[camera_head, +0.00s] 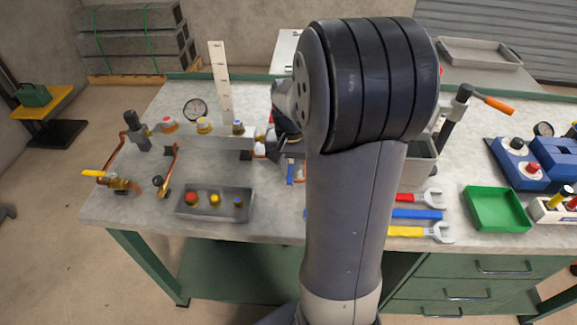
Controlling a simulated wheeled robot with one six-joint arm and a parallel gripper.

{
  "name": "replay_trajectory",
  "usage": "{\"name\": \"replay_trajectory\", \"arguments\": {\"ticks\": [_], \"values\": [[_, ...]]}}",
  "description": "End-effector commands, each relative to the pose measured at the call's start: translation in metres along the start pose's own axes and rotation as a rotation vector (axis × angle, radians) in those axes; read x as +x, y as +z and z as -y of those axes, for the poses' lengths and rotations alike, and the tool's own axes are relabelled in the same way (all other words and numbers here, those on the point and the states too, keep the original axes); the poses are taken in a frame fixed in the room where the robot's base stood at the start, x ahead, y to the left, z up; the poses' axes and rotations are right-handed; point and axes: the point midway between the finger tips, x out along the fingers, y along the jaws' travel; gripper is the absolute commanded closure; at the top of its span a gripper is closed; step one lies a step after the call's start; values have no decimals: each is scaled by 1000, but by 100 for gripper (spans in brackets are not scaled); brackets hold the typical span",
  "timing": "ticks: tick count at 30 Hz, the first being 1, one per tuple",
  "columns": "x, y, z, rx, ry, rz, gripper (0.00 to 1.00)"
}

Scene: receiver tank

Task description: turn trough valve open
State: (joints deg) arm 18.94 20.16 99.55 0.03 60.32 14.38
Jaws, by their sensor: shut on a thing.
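My arm fills the middle of the camera_head view. My gripper (284,140) shows only in part as dark pieces beside the arm, low over the bench. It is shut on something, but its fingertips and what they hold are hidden. A small blue lever (290,172) shows just below it. I cannot tell if they touch. At the left, a brass valve (120,184) with a yellow lever (95,173) sits on copper pipe. A second valve (163,190) with a dark round knob stands right of it. I cannot tell which of these is the trough valve.
The grey bench (130,213) carries a panel with coloured knobs (214,205), a gauge (195,110), a white scale (220,83), several wrenches (420,231) and a green tray (497,209). The bench's front left corner is clear.

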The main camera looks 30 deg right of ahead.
Motion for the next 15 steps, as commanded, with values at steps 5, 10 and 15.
{"name": "replay_trajectory", "arguments": {"ticks": [5,10,15], "values": [[0,0,-1,-8,1,-1,100],[0,0,-1,-7,2,-1,100],[0,0,-1,-6,1,-1,74]]}}
